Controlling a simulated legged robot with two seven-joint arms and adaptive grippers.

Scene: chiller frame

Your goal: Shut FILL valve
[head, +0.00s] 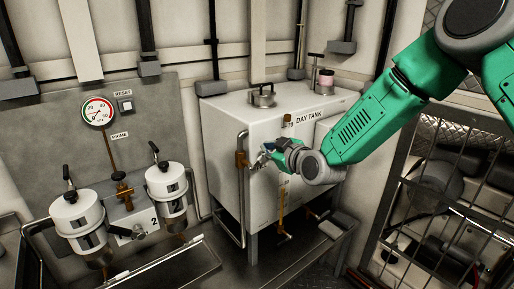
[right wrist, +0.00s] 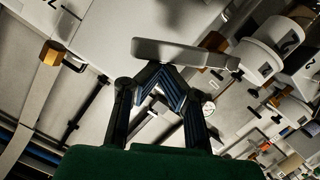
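A brass valve (head: 241,159) sits on the pipe at the left front of the white day tank (head: 270,112). No FILL label can be read. My right gripper (head: 262,156) is just right of the valve, at its lever. In the right wrist view a flat grey lever (right wrist: 180,52) crosses just beyond my right gripper's fingertips (right wrist: 161,73). The fingers meet in a point and look shut. The tips are at the lever or touching it; I cannot tell which, and no grip around it shows. My left gripper is not in view.
Two white filter canisters (head: 77,212) (head: 167,188) stand left of the tank below a pressure gauge (head: 97,111). A bent metal guard pipe (head: 241,205) runs down the tank's left side. A wire cage (head: 440,215) stands at the right.

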